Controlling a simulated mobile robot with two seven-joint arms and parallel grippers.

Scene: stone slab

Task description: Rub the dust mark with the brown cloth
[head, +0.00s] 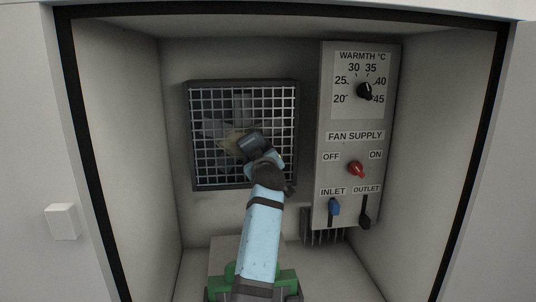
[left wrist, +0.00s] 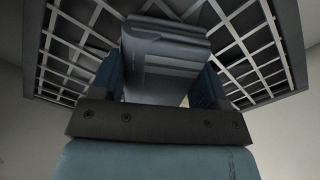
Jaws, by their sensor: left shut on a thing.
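My left gripper (head: 256,150) reaches up from below to the front of a fan grille (head: 205,160). It is shut on a dark slate-grey, folded-looking block (head: 250,142), which fills the middle of the left wrist view (left wrist: 165,55) between the blue fingers. I see no clearly brown cloth; the held block looks grey-blue. A dull yellow-brown patch (head: 230,137) shows at the grille's centre, beside the block and partly hidden by it; it may be the dust mark. Whether the block touches the grille I cannot tell. My right gripper is not in view.
The grille is on the back wall of a pale recess with a black rim (head: 90,170). To its right is a grey panel (head: 335,110) with a warmth dial (head: 364,91), a red fan knob (head: 356,168), a blue inlet lever (head: 334,207) and a dark outlet lever (head: 365,215).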

